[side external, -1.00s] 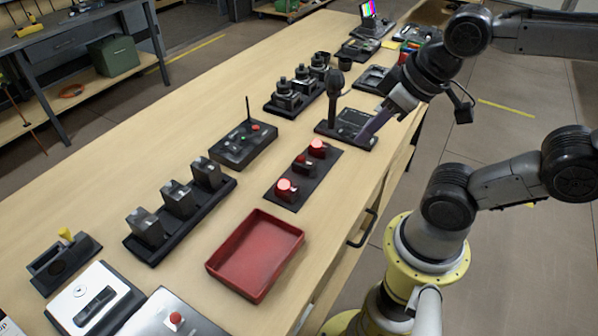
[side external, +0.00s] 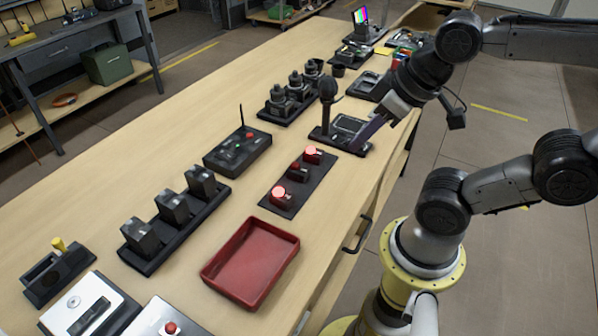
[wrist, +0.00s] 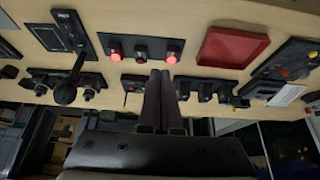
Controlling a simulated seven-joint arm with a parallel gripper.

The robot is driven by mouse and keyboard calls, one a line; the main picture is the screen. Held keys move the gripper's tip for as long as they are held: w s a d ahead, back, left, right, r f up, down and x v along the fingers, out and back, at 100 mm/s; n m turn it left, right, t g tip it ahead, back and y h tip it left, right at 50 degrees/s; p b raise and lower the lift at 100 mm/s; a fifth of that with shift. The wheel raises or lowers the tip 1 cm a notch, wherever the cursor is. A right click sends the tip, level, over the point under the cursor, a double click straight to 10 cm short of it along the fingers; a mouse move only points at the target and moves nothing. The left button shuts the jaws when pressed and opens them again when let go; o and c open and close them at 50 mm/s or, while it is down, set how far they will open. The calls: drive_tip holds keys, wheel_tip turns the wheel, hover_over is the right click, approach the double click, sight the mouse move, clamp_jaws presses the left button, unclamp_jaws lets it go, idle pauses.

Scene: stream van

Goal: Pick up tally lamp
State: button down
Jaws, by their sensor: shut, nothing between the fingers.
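Three red tally lamps stand in a row on a dark base plate (side external: 289,186). The near lamp (side external: 281,195) and the far lamp (side external: 312,154) glow brightly, and the middle lamp (side external: 297,171) is dark. In the wrist view the two lit lamps (wrist: 114,55) (wrist: 171,58) and the dull middle lamp (wrist: 140,57) lie beyond my fingers. My gripper (side external: 366,138) is shut and empty, above the bench's right side near the microphone panel and apart from the lamps. Its closed fingers (wrist: 160,74) point toward the lamp row in the wrist view.
A red tray (side external: 237,287) sits nearer than the lamps. A black box with an antenna (side external: 237,152) lies left of them. A panel with an upright microphone (side external: 328,90) stands beyond, close to my gripper. Bare wood surrounds the lamp plate.

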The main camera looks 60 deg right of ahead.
drive_tip(key=c, duration=1.5)
unclamp_jaws()
drive_tip(key=shift+c, duration=0.2)
drive_tip(key=o, duration=1.5)
drive_tip(key=shift+c, duration=0.2)
drive_tip(key=w+r+m+g, duration=0.1)
drive_tip(key=w+r+m, duration=0.25)
drive_tip(key=m, duration=0.55)
drive_tip(key=m+g, duration=0.5)
drive_tip(key=m, duration=0.4)
hover_over(297, 167)
drive_tip(key=f, duration=1.4)
drive_tip(key=shift+w+a, duration=0.1)
drive_tip(key=shift+a, duration=0.1)
drive_tip(key=shift+n, duration=0.3)
drive_tip(key=shift+d+f, duration=0.2)
drive_tip(key=shift+f, duration=3)
